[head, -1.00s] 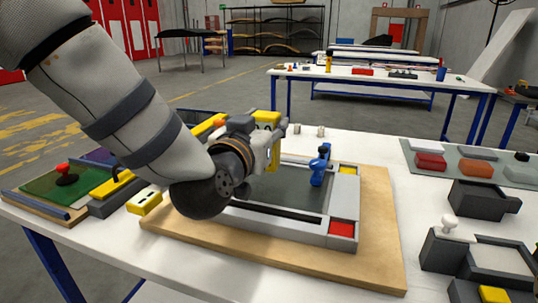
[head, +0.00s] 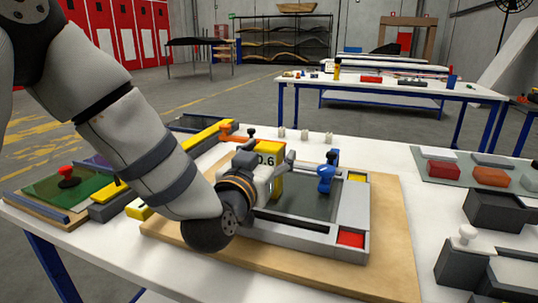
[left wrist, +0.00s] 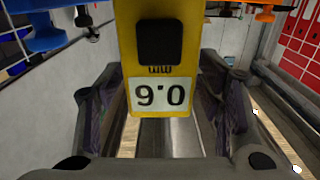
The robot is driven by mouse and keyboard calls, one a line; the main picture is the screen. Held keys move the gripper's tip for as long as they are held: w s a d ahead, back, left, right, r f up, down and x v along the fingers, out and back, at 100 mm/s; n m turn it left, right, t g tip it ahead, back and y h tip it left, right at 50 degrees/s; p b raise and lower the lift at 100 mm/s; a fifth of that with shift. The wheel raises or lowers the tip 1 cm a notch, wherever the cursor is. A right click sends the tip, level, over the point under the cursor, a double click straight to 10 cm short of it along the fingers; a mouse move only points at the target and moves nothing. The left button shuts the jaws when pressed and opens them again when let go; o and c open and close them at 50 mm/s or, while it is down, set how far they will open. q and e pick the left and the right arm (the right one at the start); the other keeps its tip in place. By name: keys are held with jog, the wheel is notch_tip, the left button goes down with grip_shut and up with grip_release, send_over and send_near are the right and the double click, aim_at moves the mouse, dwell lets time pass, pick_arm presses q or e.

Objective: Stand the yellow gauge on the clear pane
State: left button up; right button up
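The yellow gauge (head: 270,147), marked 0.6, is held by my left gripper (head: 272,172) over the left part of the framed pane. In the left wrist view the gauge (left wrist: 160,62) fills the space between the two fingers (left wrist: 162,110), its label facing the camera. The pane (head: 300,204) looks dark and glassy and lies flat in a grey frame (head: 345,205). I cannot tell whether the gauge's lower end touches the pane. My gripper and wrist hide the pane's left part. My right gripper is not in view.
A blue clamp (head: 326,175) stands at the pane's right side, close to the gauge. An orange clamp (head: 228,132) is behind my wrist. The frame rests on a wooden board (head: 388,225). Dark bins (head: 492,210) stand at the right. Small pale pegs (head: 305,135) stand behind.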

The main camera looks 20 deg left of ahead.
pick_arm(q)
jog(key=shift+r, duration=0.15)
jog(key=shift+s+r, duration=0.1)
jog(key=shift+s, duration=0.25)
jog(key=s+p, duration=0.1)
jog(key=s, duration=0.7)
jog(key=shift+a, duration=0.15)
jog(key=s+p, duration=0.1)
jog(key=s, duration=0.2)
jog(key=shift+s, duration=0.15)
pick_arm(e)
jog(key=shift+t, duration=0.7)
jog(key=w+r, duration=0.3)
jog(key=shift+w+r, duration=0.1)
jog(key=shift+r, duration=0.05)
